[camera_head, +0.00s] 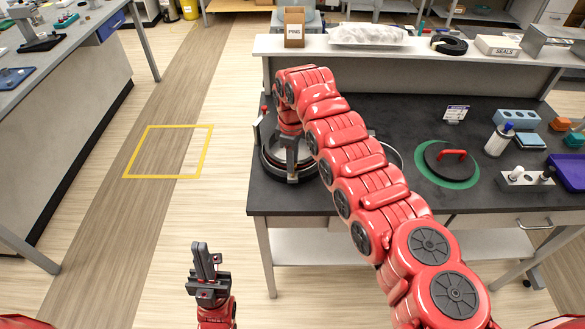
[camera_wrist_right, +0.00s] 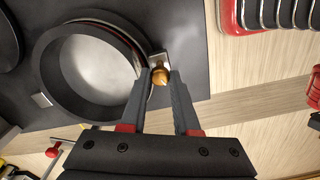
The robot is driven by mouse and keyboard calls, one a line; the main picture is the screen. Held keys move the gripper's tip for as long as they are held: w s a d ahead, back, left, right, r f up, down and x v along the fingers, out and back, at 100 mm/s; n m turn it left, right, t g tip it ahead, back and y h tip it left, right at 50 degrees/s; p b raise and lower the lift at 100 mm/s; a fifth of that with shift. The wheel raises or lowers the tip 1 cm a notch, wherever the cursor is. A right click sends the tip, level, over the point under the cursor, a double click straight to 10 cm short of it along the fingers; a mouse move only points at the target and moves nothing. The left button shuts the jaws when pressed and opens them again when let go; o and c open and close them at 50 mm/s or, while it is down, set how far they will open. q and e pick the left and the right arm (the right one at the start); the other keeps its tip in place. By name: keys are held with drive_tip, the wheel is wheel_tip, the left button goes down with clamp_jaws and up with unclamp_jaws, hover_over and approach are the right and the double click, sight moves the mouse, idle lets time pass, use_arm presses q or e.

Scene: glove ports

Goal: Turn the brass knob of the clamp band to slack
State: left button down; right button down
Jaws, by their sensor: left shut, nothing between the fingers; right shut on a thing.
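The brass knob (camera_wrist_right: 160,76) of the clamp band sits on the rim of a dark round port ring (camera_wrist_right: 60,45) with a pale inside. My right gripper (camera_wrist_right: 161,84) is shut on the knob, one finger on each side. In the head view the port ring (camera_head: 272,160) stands at the bench's left front corner. My right gripper (camera_head: 292,158) points down at its front side, and the arm hides much of the ring and the knob. My left gripper (camera_head: 206,255) is shut and empty, over the floor left of the bench.
A dark lid with a red handle (camera_head: 452,154) lies on a green disc (camera_head: 447,178) on the bench. A white bottle (camera_head: 499,140), a small rack (camera_head: 525,179) and a purple tray (camera_head: 568,171) stand at the right. The floor around my left gripper is clear.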

drive_tip(key=n+b, duration=0.2)
drive_tip(key=n, duration=0.1)
drive_tip(key=shift+f+b, duration=0.25)
drive_tip(key=shift+b, duration=0.1)
drive_tip(key=n+b, duration=0.1)
drive_tip(key=n, duration=0.1)
drive_tip(key=shift+r+n, duration=0.15)
drive_tip(key=shift+n, duration=0.15)
drive_tip(key=n, duration=0.3)
drive_tip(key=shift+r+n+b, duration=0.1)
drive_tip(key=shift+n+b, duration=0.2)
drive_tip(key=shift+b, duration=0.1)
drive_tip(key=shift+n, duration=1.9)
drive_tip(key=c, duration=0.6)
unclamp_jaws()
drive_tip(key=shift+c, duration=0.2)
drive_tip(key=shift+r, duration=0.1)
